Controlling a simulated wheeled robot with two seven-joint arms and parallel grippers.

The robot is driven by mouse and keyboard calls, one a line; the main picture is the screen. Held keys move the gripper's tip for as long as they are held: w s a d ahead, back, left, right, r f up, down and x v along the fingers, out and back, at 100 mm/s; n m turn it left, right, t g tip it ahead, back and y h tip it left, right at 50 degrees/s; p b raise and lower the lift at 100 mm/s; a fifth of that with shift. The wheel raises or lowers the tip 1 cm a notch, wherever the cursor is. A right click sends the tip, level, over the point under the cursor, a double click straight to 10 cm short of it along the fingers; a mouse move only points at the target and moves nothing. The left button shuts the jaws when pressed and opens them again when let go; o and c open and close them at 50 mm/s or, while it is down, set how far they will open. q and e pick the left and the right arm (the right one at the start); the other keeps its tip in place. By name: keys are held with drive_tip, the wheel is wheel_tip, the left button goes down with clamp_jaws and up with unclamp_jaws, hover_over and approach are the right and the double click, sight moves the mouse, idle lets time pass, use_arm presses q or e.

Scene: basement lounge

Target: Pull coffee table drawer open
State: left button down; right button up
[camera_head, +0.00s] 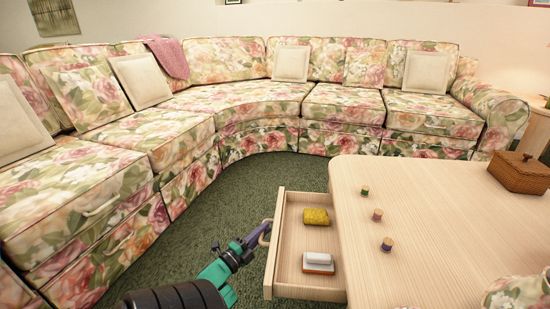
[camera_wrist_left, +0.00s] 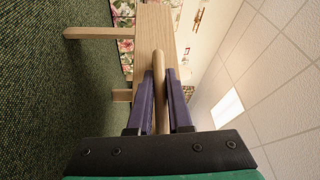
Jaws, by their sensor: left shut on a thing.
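The coffee table (camera_head: 440,215) has a pale wood top. Its drawer (camera_head: 287,255) stands well out from the table's left side, so its inside shows. A yellow sponge (camera_head: 316,217) and a white and orange block (camera_head: 318,262) lie in the drawer. My left gripper (camera_head: 259,234) is at the drawer front, shut on the curved wooden handle. In the left wrist view the purple fingers (camera_wrist_left: 160,85) sit on both sides of the handle (camera_wrist_left: 159,62), with the drawer front beyond. My right gripper is not in view.
Several things stand on the tabletop: small spools (camera_head: 377,215) and a wicker basket (camera_head: 520,173). A floral sectional sofa (camera_head: 240,85) curves around the back and left. Green carpet (camera_head: 285,172) lies free between the sofa and the drawer.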

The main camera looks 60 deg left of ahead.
use_arm(q)
drive_tip(key=shift+s+a+f, duration=0.1)
drive_tip(key=shift+s+a, duration=0.15)
drive_tip(key=shift+s, duration=0.1)
drive_tip(key=c, duration=0.8)
unclamp_jaws()
drive_tip(key=shift+c, duration=0.2)
